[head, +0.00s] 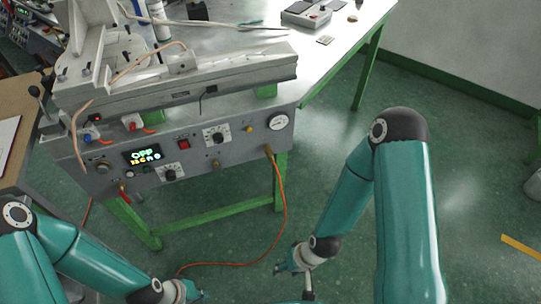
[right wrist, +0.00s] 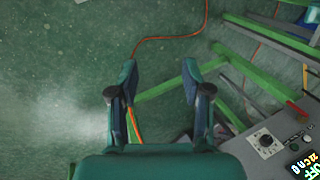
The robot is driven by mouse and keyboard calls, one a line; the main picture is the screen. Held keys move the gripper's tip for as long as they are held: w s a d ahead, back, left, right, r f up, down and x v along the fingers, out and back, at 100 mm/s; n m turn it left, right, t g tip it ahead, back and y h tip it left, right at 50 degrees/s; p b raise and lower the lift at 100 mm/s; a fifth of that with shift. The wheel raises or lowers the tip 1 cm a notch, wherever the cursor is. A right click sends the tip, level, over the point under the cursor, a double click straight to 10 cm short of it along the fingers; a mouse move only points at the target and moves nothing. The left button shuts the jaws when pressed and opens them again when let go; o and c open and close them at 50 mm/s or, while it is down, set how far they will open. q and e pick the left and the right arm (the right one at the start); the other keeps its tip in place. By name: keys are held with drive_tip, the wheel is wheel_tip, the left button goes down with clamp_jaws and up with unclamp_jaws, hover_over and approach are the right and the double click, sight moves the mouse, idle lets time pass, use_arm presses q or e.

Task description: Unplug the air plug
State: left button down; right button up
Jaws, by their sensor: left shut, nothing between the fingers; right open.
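The air plug (head: 268,150) is a small brass fitting on the lower right of the grey machine's front panel, below the round gauge. An orange hose (head: 284,200) runs from it down to the floor, and the hose also shows in the right wrist view (right wrist: 170,38). My right gripper (head: 279,268) is low, below and apart from the plug. In the right wrist view its fingers (right wrist: 160,78) are spread, with nothing held between them. My left gripper (head: 191,291) is shut and empty at the bottom edge, partly cut off.
The machine's front panel (head: 230,150) carries knobs, a red switch, a gauge (head: 278,121) and a display (head: 142,156) reading OFF. Green table legs (head: 279,180) and a crossbar stand below it. Open floor lies to the right.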

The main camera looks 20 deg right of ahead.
drive_tip(key=w+d+f+n+t+h+b, duration=0.1)
drive_tip(key=w+d+f+t+b, duration=0.2)
drive_tip(key=w+b, duration=0.75)
drive_tip(key=w+f+n+t+b, duration=0.1)
drive_tip(key=w+f+t+b, duration=0.35)
drive_tip(key=w+b, duration=0.55)
drive_tip(key=w+d+r+t+h+b, duration=0.2)
drive_tip(key=w+r+t+b, duration=0.6)
drive_tip(key=b, duration=1.1)
drive_tip(key=shift+w+d+r+n+t, duration=0.15)
drive_tip(key=shift+d+r+n+t, duration=0.15)
drive_tip(key=shift+d+r+t, duration=0.65)
drive_tip(key=shift+d+f, duration=0.15)
